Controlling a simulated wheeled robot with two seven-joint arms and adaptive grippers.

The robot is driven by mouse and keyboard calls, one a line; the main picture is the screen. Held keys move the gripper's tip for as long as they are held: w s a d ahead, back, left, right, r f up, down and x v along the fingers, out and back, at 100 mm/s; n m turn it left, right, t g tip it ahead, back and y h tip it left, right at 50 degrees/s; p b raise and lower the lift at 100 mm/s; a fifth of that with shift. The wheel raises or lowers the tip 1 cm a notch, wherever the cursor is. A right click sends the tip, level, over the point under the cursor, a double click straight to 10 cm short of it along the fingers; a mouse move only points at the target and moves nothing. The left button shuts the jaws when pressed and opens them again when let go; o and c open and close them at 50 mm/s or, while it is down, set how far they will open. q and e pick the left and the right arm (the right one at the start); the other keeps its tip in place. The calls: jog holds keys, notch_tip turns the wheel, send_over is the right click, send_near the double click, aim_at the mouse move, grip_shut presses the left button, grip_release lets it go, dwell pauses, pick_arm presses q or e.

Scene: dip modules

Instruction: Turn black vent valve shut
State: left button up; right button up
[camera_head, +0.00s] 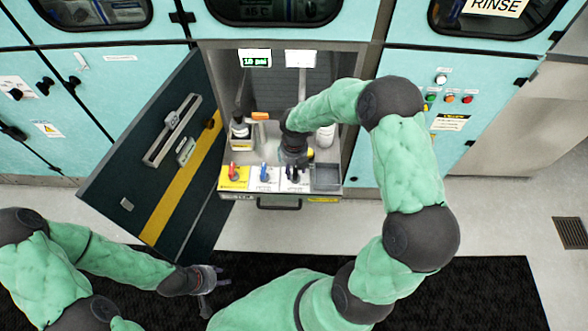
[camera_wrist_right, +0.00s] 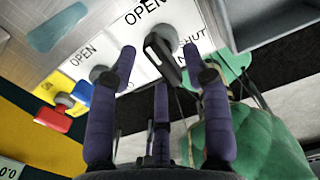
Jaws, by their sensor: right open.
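The black vent valve (camera_head: 293,176) is a black lever on a white plate in the cabinet's front shelf, right of the blue and red valves. In the right wrist view the black lever (camera_wrist_right: 162,55) stands between the words OPEN and SHUT and lies slanted. My right gripper (camera_head: 294,160) reaches down over it from behind and hides part of it. Its fingers (camera_wrist_right: 160,70) are spread on either side of the lever; contact cannot be told. My left gripper (camera_head: 213,283) hangs low at the left, away from the valves, its fingers apart and empty.
The blue valve (camera_head: 264,172) and red valve (camera_head: 233,171) stand close by on the left. A grey tray (camera_head: 327,178) is on the right. A bottle (camera_head: 240,136) stands behind the valves. The open dark door (camera_head: 150,150) is at the left.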

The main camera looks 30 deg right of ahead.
jog(key=shift+f, duration=0.1)
grip_shut()
jog(key=shift+m, duration=0.3)
jog(key=m+p, duration=0.1)
jog(key=m, duration=0.1)
jog(key=shift+m+p, duration=0.3)
jog(key=shift+m, duration=0.1)
jog(key=m, duration=0.2)
jog(key=shift+d+m+p, duration=0.1)
jog(key=shift+m+p, duration=0.25)
jog(key=shift+m, duration=0.05)
jog(key=m, duration=0.5)
jog(key=shift+w+d, duration=0.1)
jog(key=m, duration=0.6)
jog(key=shift+d+m, duration=0.15)
jog(key=shift+m, duration=0.15)
